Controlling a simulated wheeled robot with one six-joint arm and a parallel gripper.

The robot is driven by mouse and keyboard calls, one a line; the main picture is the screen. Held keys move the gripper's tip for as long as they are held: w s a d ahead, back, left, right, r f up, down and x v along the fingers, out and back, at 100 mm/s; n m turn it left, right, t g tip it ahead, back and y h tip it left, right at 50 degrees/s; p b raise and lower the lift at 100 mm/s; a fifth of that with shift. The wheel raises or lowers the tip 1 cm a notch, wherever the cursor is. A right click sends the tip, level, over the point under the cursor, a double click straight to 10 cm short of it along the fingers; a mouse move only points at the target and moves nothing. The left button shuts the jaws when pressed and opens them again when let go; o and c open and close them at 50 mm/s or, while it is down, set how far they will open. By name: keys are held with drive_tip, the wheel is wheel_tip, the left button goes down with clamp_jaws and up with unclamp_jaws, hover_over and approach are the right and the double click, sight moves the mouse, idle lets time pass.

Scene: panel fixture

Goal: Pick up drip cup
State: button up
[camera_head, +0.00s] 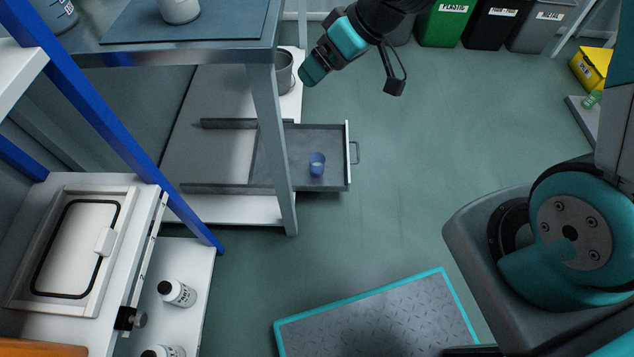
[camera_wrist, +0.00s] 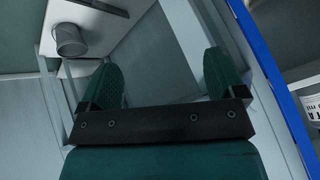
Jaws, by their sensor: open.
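A small blue translucent cup (camera_head: 317,164), which looks like the drip cup, stands in the pulled-out grey drawer (camera_head: 335,184) under the metal table. My gripper (camera_head: 312,70) is in the air above and beyond the drawer, well apart from the cup. In the wrist view my gripper (camera_wrist: 163,78) shows two green fingers spread apart with nothing between them. I cannot make out the cup in the wrist view.
The metal table's top (camera_head: 255,54) and leg (camera_head: 272,150) stand beside the drawer. A metal bucket (camera_head: 284,72) sits behind that leg and shows in the wrist view (camera_wrist: 70,40). A blue post (camera_head: 110,125) rises at left. Floor right of the drawer is clear.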

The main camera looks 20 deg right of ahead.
drive_tip(key=w+f+t+y+b, duration=0.15)
drive_tip(key=w+f, duration=0.25)
drive_tip(key=f, duration=0.5)
drive_tip(key=w+f+t+y+b, duration=0.15)
drive_tip(key=w+f, duration=0.25)
drive_tip(key=f, duration=0.4)
drive_tip(key=m+t+h+b, duration=0.4)
drive_tip(key=t+h+b, duration=0.2)
drive_tip(key=b, duration=1.2)
approach(321, 171)
drive_tip(key=b+x, duration=0.5)
drive_tip(key=x, duration=0.1)
drive_tip(key=shift+f, duration=0.1)
drive_tip(key=b+x, duration=0.4)
drive_tip(key=x, duration=0.1)
drive_tip(key=shift+w, duration=0.15)
drive_tip(key=c, duration=1)
